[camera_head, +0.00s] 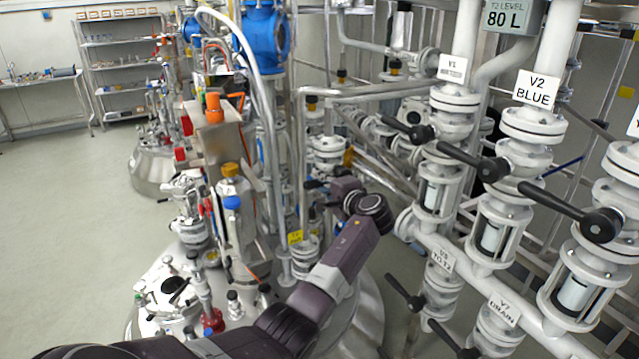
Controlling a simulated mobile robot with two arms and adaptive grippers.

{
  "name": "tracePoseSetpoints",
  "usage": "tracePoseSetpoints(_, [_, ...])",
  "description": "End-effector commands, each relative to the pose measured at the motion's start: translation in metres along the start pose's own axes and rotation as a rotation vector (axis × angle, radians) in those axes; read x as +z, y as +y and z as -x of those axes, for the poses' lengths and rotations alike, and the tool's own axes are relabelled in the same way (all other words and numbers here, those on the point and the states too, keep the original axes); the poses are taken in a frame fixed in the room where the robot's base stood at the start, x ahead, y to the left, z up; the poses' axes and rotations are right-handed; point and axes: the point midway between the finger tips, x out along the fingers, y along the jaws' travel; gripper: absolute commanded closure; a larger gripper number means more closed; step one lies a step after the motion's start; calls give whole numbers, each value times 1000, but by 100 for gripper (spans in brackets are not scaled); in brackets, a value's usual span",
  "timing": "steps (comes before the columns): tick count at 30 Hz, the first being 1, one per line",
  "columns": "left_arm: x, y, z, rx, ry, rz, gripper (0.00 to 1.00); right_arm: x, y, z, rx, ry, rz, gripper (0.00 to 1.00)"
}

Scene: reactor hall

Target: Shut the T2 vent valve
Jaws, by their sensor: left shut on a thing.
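A yellow tag (295,238), its small print hard to read, hangs by a white flanged fitting (304,256) above the steel vessel in the middle. My left arm comes in from the bottom left, and its gripper (338,189) reaches in among the pipes just above and right of this tag. The gripper is shut on a dark valve handle (314,184), which is mostly hidden by the fingers and pipes. I cannot tell the handle's angle clearly. My right gripper is not in view.
A T2 level display (508,17) reads 80 L. Vertical steel pipes crowd the gripper. Open floor (70,230) lies at the left.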

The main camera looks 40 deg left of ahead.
Motion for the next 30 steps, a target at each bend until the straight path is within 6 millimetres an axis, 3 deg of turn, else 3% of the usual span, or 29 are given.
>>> tracePoseSetpoints(1, [-1, -8, 0, -13, 4, 4, 100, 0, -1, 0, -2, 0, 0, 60])
tracePoseSetpoints(6, [-1, -8, 0, -13, 5, 5, 100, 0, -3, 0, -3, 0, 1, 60])
tracePoseSetpoints(7, [-1, -8, 0, -13, 5, 5, 84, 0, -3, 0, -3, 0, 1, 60])
tracePoseSetpoints(12, [-1, -6, 0, -9, 4, 5, 67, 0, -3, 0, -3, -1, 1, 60])
tracePoseSetpoints(23, [-2, -1, 6, -3, 4, 3, 67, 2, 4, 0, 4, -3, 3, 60])
tracePoseSetpoints(30, [-2, -1, 47, -3, 8, 5, 67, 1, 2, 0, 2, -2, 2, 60])
